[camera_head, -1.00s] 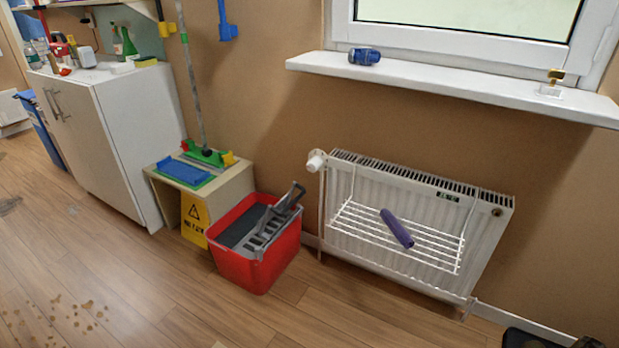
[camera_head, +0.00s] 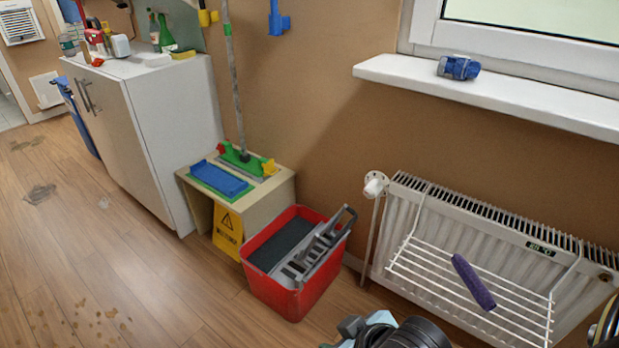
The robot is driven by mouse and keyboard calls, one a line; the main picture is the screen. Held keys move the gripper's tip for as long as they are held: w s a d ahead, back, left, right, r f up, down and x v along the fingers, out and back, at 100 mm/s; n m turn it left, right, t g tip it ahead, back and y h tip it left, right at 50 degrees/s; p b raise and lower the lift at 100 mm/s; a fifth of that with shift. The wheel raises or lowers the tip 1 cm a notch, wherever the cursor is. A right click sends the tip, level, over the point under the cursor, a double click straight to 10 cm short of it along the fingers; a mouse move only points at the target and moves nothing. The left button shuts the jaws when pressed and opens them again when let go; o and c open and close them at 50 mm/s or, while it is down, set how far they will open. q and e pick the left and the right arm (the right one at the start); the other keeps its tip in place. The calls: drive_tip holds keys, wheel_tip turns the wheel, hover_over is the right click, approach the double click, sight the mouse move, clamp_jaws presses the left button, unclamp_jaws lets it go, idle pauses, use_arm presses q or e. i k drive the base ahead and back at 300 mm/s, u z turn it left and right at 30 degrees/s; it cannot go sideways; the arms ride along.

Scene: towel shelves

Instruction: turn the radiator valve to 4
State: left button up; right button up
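The white radiator valve (camera_head: 375,184) sticks out at the upper left end of the white radiator (camera_head: 480,217). Its number markings are too small to read. A small dark display (camera_head: 540,249) sits on the radiator's front near the top. Part of my arm shows at the bottom edge, below the radiator, and another dark part shows at the lower right edge. Neither shows gripper fingers that I can make out. The valve is untouched, with clear space around it.
A white wire rack (camera_head: 420,262) hangs on the radiator with a purple roll (camera_head: 473,282) on it. A red mop bucket (camera_head: 291,303) stands on the floor left of the radiator. A low bench (camera_head: 270,200) and white cabinet (camera_head: 175,130) stand further left. The windowsill (camera_head: 520,103) juts out above.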

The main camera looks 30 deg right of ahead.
sight(370, 191)
drive_tip(key=u, duration=0.05)
drive_tip(key=i, duration=0.85)
drive_tip(key=z, duration=0.75)
drive_tip(key=i, duration=0.5)
drive_tip(key=z, duration=0.45)
